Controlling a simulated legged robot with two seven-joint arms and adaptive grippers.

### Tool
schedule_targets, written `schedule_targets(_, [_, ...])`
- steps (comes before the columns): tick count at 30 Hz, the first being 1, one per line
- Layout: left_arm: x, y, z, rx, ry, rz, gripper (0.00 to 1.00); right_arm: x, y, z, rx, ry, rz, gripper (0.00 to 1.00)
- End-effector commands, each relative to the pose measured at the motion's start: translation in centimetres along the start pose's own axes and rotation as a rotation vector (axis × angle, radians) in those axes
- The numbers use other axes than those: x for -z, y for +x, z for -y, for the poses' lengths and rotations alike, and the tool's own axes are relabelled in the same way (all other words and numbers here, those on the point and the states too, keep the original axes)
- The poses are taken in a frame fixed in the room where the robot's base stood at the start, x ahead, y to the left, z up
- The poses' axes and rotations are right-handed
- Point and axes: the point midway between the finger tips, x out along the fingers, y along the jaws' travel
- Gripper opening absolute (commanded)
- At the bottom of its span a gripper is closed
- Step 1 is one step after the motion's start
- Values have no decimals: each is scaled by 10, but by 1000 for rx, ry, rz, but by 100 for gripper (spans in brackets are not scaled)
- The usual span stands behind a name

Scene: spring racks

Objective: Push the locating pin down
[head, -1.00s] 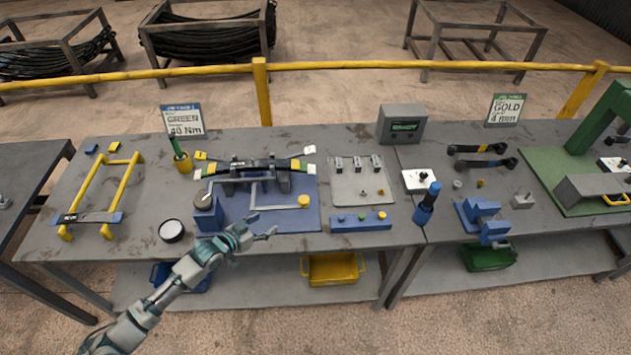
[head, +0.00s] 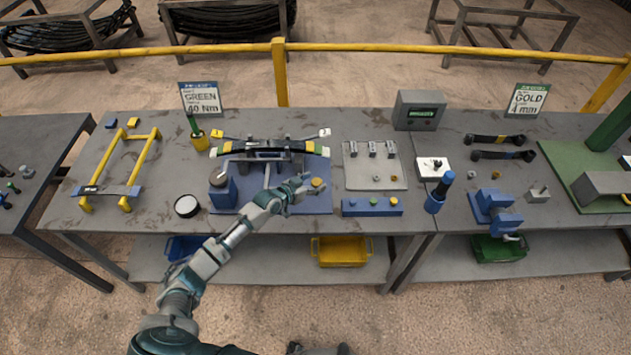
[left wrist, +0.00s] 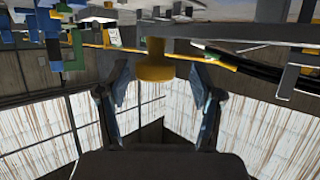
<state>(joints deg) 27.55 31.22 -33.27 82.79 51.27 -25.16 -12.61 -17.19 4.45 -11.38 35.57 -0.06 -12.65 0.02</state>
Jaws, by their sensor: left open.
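The locating pin appears to be the yellow round knob (head: 318,183) at the right of the blue fixture plate (head: 270,203). A dark leaf spring (head: 268,150) with green and yellow bands lies across this fixture. My left gripper (head: 304,186) is open and empty, just left of the knob in the head view. In the left wrist view the yellow knob (left wrist: 155,66) shows between the two spread fingers (left wrist: 158,88), a little beyond their tips. I see no contact. How far down the pin sits cannot be told. My right gripper is not in view.
A blue block with buttons (head: 372,207) stands right of the fixture, below a grey panel (head: 375,166). A round black-rimmed dish (head: 187,206) and a yellow stand (head: 124,166) are at left.

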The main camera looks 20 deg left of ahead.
Motion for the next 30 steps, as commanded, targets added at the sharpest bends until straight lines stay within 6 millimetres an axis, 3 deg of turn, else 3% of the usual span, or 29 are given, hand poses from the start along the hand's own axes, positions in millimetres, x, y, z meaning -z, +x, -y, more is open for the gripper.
schedule_targets(4, [1, 12, -1, 0, 0, -1, 66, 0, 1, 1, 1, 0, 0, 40])
schedule_targets(12, [0, 12, 0, 0, 1, -1, 66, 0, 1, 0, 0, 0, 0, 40])
schedule_targets(13, [0, 12, 0, 0, 1, -1, 63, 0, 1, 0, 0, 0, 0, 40])
schedule_targets(21, [0, 12, 0, 0, 0, 0, 0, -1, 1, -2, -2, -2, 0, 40])
schedule_targets(26, [-1, 12, 1, 1, 0, 0, 0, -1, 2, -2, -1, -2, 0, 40])
schedule_targets(30, [-14, 17, 1, 1, 0, 2, 0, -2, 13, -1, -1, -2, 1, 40])
